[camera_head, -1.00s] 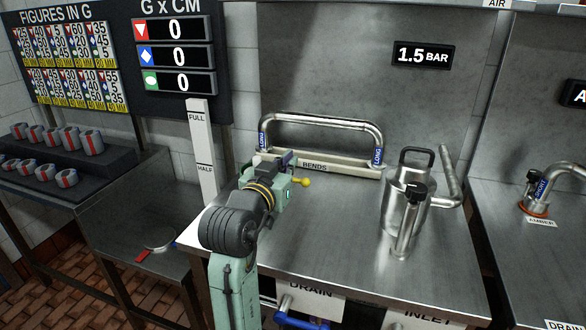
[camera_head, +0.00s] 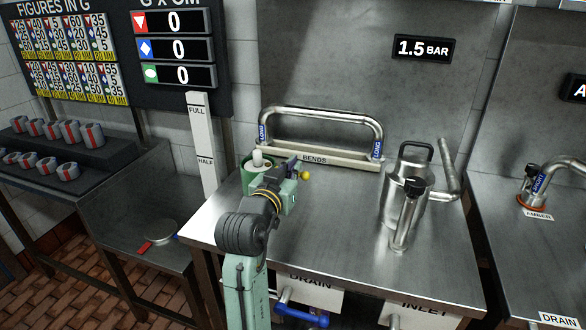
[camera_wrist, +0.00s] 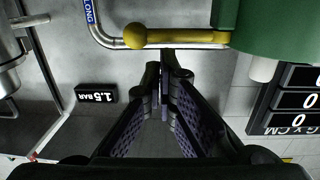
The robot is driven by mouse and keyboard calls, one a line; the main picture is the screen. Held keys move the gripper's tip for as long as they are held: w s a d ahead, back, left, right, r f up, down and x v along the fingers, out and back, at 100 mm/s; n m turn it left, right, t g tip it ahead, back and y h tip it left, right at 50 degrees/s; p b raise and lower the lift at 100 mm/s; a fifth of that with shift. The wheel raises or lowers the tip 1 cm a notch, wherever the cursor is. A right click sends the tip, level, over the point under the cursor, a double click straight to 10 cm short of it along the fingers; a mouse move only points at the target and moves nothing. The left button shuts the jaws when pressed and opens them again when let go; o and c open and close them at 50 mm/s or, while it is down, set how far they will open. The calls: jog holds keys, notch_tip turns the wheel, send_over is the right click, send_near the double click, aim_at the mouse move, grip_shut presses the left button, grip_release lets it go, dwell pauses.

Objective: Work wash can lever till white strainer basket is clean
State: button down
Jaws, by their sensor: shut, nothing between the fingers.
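The wash can (camera_head: 247,176) is green and stands at the left back of the steel table, partly hidden behind my arm. A white piece, apparently the strainer basket (camera_head: 257,158), sticks out of its top; whether it is clean cannot be told. In the wrist view, which is upside down, the green can (camera_wrist: 275,28) is at the top right with the white piece (camera_wrist: 263,68) beside it. Its yellow lever (camera_wrist: 185,37) runs left to a ball end (camera_wrist: 135,37). My gripper (camera_wrist: 163,62) is shut and empty, its fingertips close to the lever; contact cannot be told.
A bent pipe (camera_head: 322,112) and the BENDS tray (camera_head: 335,161) lie behind the can. A steel jug (camera_head: 402,197) stands at the table's right. The table's middle (camera_head: 340,215) is clear. A post marked FULL and HALF (camera_head: 202,140) stands at the left.

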jog(key=shift+s+d+f+m+b, duration=0.1)
jog(key=shift+d+f+m+b, duration=0.1)
jog(key=shift+f+m+b, duration=0.5)
jog(key=m+b, duration=0.1)
jog(key=b, duration=0.1)
jog(key=f+m+b, duration=0.1)
jog(key=b, duration=0.1)
jog(key=f+m+b, duration=0.1)
jog(key=m+b, duration=0.1)
jog(key=shift+s+d, duration=0.1)
jog(key=shift+d, duration=0.15)
jog(key=shift+f, duration=0.2)
jog(key=shift+r, duration=0.15)
